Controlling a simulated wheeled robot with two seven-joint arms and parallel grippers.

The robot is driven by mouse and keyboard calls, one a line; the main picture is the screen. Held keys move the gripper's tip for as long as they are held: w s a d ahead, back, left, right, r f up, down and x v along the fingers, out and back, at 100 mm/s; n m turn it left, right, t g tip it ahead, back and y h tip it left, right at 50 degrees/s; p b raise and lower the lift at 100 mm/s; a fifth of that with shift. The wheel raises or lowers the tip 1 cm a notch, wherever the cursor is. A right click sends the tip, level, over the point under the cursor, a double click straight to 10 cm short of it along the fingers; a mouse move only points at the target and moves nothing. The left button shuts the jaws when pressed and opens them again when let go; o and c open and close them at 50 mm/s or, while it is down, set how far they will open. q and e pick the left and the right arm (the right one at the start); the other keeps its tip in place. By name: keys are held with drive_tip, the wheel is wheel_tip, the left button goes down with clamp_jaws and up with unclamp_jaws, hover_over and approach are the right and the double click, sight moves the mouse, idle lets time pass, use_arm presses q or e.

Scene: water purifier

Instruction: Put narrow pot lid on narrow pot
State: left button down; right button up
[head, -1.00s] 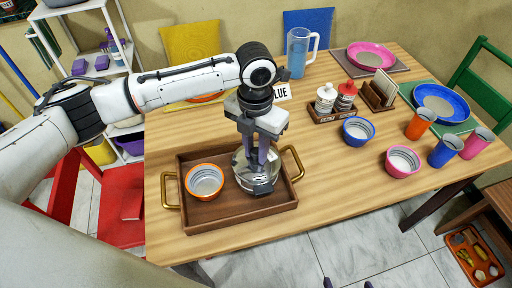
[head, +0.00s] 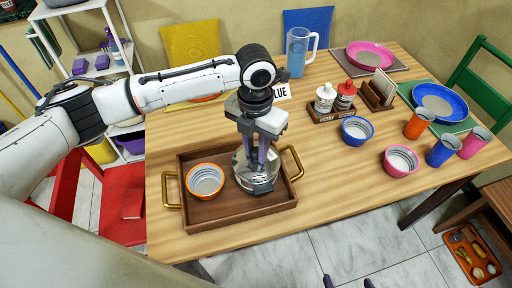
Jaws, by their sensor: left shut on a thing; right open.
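A shiny silver pot, which I take for the narrow pot (head: 262,187), stands on the wooden tray (head: 236,213), right of the orange bowl. My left gripper (head: 262,163) points down over it, shut on what looks like the narrow pot lid. The fingers and wrist hide most of the lid, so I cannot tell if it rests flat on the rim. At the bottom edge of the head view, two dark fingertips of my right gripper (head: 347,283) show, spread apart and empty, away from the table.
An orange bowl (head: 205,180) sits in the tray beside the pot. Brass handles (head: 291,163) rise at the tray's ends. Blue bowl (head: 357,130), pink bowl (head: 401,161) and several cups stand to the right. The table between tray and bowls is clear.

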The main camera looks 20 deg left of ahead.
sight(256, 151)
use_arm(q)
drive_tip(key=shift+f, duration=0.65)
drive_tip(key=c, duration=1.8)
unclamp_jaws()
drive_tip(key=shift+r, duration=1.45)
wheel_tip(256, 151, up, 8)
drive_tip(key=shift+r, duration=0.1)
